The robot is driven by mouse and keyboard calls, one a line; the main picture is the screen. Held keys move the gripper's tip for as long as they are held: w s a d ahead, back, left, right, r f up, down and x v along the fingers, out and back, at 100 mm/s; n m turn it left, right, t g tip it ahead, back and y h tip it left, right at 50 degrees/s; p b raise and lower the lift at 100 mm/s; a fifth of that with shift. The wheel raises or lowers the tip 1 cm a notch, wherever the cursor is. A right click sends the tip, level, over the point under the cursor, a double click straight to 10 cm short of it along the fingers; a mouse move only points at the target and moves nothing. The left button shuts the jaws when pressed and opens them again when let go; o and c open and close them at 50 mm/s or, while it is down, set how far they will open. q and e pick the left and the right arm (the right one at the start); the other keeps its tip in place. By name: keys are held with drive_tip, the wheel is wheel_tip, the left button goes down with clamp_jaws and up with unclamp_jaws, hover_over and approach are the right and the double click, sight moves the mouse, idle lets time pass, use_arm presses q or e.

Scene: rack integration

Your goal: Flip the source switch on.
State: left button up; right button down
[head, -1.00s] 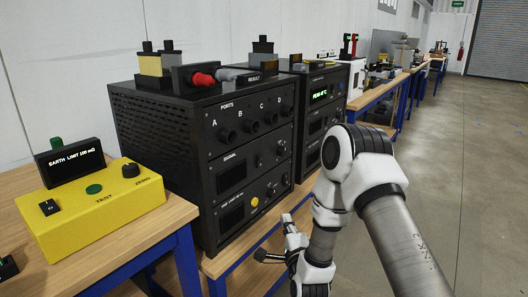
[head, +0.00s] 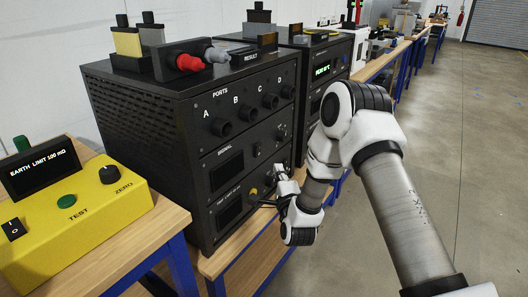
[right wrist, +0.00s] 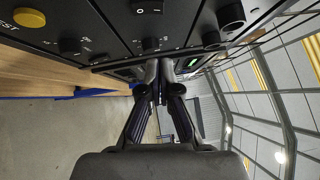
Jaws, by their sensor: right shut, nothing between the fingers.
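A black rocker switch (right wrist: 149,7) sits on the black front panel near the top of the right wrist view, among knobs. Its label is not readable, so I cannot tell if it is the source switch. The black instrument (head: 150,140) stands at centre left in the head view. My right gripper (head: 268,202) is shut and empty, low in front of that panel beside the yellow button (head: 253,191). In the right wrist view its fingertips (right wrist: 159,68) meet below a knob (right wrist: 150,45); contact cannot be told. My left gripper is out of view.
A second black instrument (head: 325,70) stands behind. Ports (head: 222,127) stick out of the panel. Open floor (head: 470,170) lies to the right.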

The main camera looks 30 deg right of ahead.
sight(261, 145)
drive_tip(key=w, duration=0.6)
drive_tip(key=w+r+p, duration=0.1)
drive_tip(key=w, duration=0.2)
drive_tip(key=shift+w+d+r, duration=0.1)
drive_tip(key=shift+w+d, duration=0.15)
drive_tip(key=shift+d, duration=0.2)
